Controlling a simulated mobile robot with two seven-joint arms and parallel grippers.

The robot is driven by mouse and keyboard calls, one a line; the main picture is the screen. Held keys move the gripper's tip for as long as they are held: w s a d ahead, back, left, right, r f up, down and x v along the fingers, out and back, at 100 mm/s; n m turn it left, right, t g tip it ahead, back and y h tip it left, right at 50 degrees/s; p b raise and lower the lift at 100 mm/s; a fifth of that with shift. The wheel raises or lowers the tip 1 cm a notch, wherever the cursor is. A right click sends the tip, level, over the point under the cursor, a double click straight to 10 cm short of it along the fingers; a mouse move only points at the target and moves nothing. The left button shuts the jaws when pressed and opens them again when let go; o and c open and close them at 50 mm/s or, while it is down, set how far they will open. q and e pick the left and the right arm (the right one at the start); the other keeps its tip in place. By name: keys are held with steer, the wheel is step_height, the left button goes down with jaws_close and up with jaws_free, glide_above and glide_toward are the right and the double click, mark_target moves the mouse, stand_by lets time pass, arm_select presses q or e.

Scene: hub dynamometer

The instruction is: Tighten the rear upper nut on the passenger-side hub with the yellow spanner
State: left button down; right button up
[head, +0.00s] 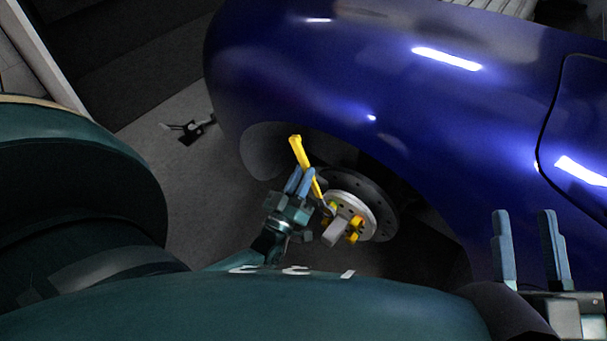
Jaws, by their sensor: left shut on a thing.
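The yellow spanner (297,151) is held in my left gripper (300,178), whose blue fingers are shut on its shaft. One end of the spanner points up and away toward the wheel arch, and the lower end reaches the hub (352,208). The hub is a pale disc with yellow nuts (353,230) around a grey centre piece. I cannot tell whether the spanner's lower end sits on a nut, or which nut it is beside. My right gripper (525,222) is open and empty at the lower right, in front of the blue car body.
The blue car body (400,90) curves over the hub, with its wheel arch close above the spanner. A dark brake disc (385,200) sits behind the hub. A small black stand-like object (193,130) is on the grey floor at left. Floor left of the car is mostly clear.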

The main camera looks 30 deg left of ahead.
arm_select(q)
steer(key=shift+s+a+r, duration=0.1)
steer(key=shift+s+r, duration=0.05)
stand_by(0.4)
steer(key=shift+s+a+p, duration=0.15)
steer(key=shift+s+p, duration=0.55)
steer(key=shift+s, duration=1.7)
